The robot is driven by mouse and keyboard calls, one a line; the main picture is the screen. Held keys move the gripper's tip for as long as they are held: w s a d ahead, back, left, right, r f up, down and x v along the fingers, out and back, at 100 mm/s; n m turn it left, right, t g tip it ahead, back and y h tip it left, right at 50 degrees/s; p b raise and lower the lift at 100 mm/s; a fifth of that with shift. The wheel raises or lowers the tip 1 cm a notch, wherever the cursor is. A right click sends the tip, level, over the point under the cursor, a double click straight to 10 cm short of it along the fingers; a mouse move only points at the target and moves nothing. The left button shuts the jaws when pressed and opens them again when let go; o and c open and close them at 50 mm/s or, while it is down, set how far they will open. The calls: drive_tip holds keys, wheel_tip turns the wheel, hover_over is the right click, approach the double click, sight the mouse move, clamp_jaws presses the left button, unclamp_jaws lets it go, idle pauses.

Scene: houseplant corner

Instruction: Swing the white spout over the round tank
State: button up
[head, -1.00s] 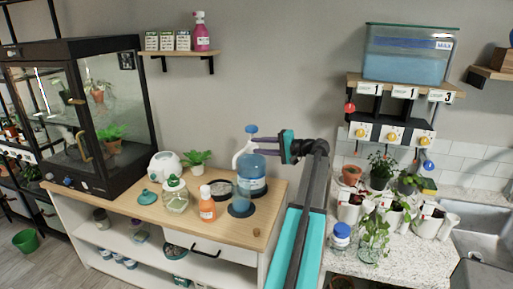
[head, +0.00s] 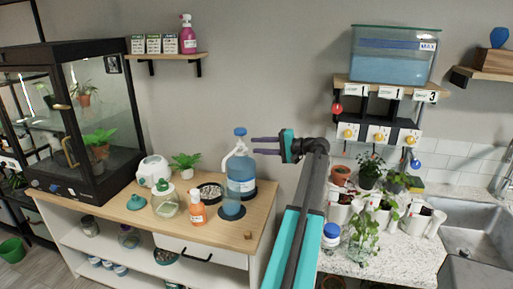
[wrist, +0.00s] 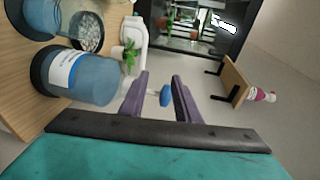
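A large blue bottle (head: 241,178) with a blue cap (head: 240,132) stands on the wooden cabinet top. The white spout (head: 235,151) curves from its neck down to the left. A short round blue tank (head: 231,208) stands in front of the bottle on a dark disc; the spout tip looks left of and behind it. My gripper (head: 254,145) is open and empty, just right of the bottle's neck. In the wrist view the blue cap (wrist: 165,96) shows between my spread fingers (wrist: 160,92), beyond them, and the labelled bottle (wrist: 85,79) lies to the left.
A pebble tray (head: 210,191), an orange bottle (head: 198,209), a glass jar (head: 164,203) and a potted plant (head: 185,163) crowd the cabinet top to the left. A wall shelf (head: 168,57) is above. The cabinet's front right corner is mostly clear.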

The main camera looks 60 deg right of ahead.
drive_tip(key=shift+s+d+r, duration=0.2)
drive_tip(key=shift+s+d, duration=0.5)
drive_tip(key=shift+s, duration=0.25)
drive_tip(key=shift+s+d+r, duration=0.2)
drive_tip(key=shift+s+d, duration=0.5)
drive_tip(key=shift+s, duration=0.25)
clamp_jaws()
drive_tip(key=w+a+r+n+g+p, duration=0.2)
drive_tip(key=w+n+p, duration=0.1)
drive_tip(key=w+n, duration=0.3)
drive_tip(key=w+a+r+n+g+p, duration=0.2)
drive_tip(key=w+n, duration=0.3)
drive_tip(key=n, duration=0.6)
drive_tip(key=shift+w+a+n+g+h+p, duration=0.3)
drive_tip(key=shift+w+g+p, duration=0.1)
drive_tip(key=shift+g+p, duration=0.3)
